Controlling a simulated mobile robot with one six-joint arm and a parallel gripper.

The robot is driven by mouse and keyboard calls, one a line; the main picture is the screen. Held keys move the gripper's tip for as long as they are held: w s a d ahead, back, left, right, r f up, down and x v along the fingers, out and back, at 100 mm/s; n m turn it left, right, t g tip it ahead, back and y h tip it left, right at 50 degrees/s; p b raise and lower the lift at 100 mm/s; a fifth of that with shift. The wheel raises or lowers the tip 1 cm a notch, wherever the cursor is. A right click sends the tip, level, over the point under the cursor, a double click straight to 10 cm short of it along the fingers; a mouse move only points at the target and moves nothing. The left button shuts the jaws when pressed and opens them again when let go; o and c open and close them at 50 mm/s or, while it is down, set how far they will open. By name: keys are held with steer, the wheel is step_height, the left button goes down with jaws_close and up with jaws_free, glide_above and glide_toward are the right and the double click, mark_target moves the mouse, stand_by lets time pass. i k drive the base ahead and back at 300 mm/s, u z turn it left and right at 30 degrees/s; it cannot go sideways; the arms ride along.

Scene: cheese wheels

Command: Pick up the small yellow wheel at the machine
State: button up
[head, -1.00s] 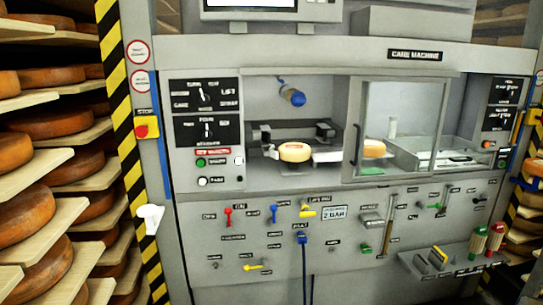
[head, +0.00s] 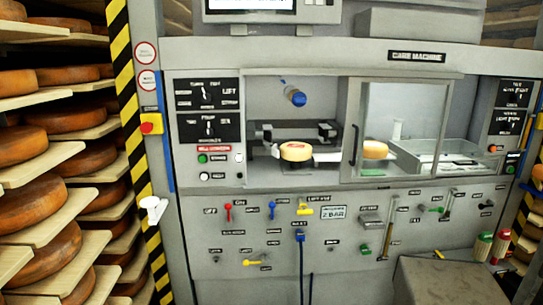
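A small yellow cheese wheel (head: 296,152) with a reddish mark on top lies flat in the open left bay of the machine (head: 415,56). It rests between dark clamp-like parts. A second small yellow wheel (head: 375,150) shows behind the sliding glass door (head: 402,125), to the right of the first. The frames do not show which of the two is meant. My gripper is not in view.
A blue nozzle (head: 294,94) hangs above the left bay. Levers and knobs, including a yellow lever (head: 304,210), cover the panel below. Shelves of large orange-brown wheels (head: 45,185) stand at left. A grey block shape (head: 450,282), possibly part of me, fills the lower right.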

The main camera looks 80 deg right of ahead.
mark_target(290, 151)
steer(key=u, duration=0.5)
steer(key=k, duration=1.05)
steer(key=z, duration=2)
steer(key=i, duration=0.2)
steer(key=u, duration=0.95)
